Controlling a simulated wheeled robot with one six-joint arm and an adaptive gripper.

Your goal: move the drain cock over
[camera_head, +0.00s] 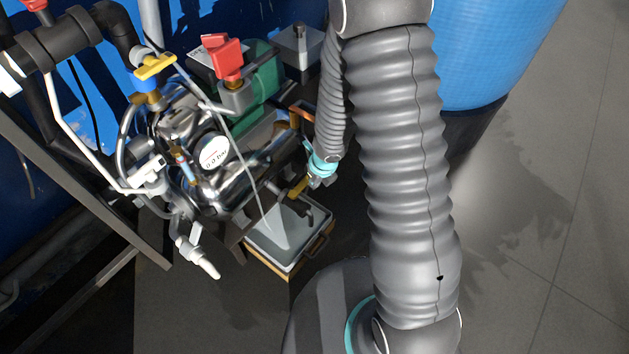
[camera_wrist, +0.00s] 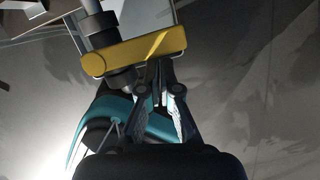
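The drain cock has a yellow lever (camera_head: 299,187), low on the right side of the metal vessel (camera_head: 262,165) in the head view. In the wrist view its yellow lever (camera_wrist: 135,52) lies crosswise, with a dark round pipe fitting (camera_wrist: 97,30) by its left part. My gripper (camera_head: 311,181) is right at the lever in the head view, small and partly hidden. In the wrist view my gripper's fingers (camera_wrist: 159,72) converge to a narrow gap at the lever's lower edge, right of its middle. The tips meet the lever's outline, so I cannot tell whether they grip it.
A red-handled valve (camera_head: 224,56), another yellow-handled valve (camera_head: 155,70) and a pressure gauge (camera_head: 214,152) sit above. A blue barrel (camera_head: 500,50) stands at the upper right. Floor is clear at the right.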

